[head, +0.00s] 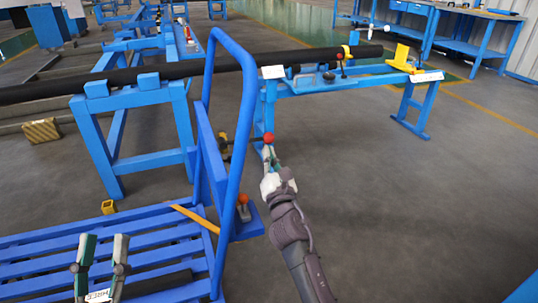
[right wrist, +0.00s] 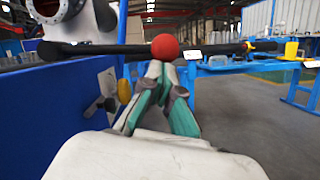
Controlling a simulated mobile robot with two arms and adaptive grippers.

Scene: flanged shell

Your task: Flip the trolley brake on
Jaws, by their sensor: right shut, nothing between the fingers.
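The blue trolley (head: 250,100) stands at the left of the head view, with a tall hoop handle and slatted deck. A red ball knob (head: 268,138) is just beyond my right gripper's fingertips; it also shows in the right wrist view (right wrist: 165,47). Whether they touch I cannot tell. My right gripper (head: 269,154) is shut and empty, beside the trolley's handle side. A second, orange-red knob (head: 243,199) stands on a grey base on a blue plate by the handle. My left gripper (head: 103,240) is open and empty over the deck.
A long dark pipe (head: 160,73) lies across blue stands behind. A blue bench (head: 340,84) with a yellow bracket (head: 403,57) stands beyond. A yellow strip (head: 195,218) crosses the deck's edge. The grey floor at right is clear.

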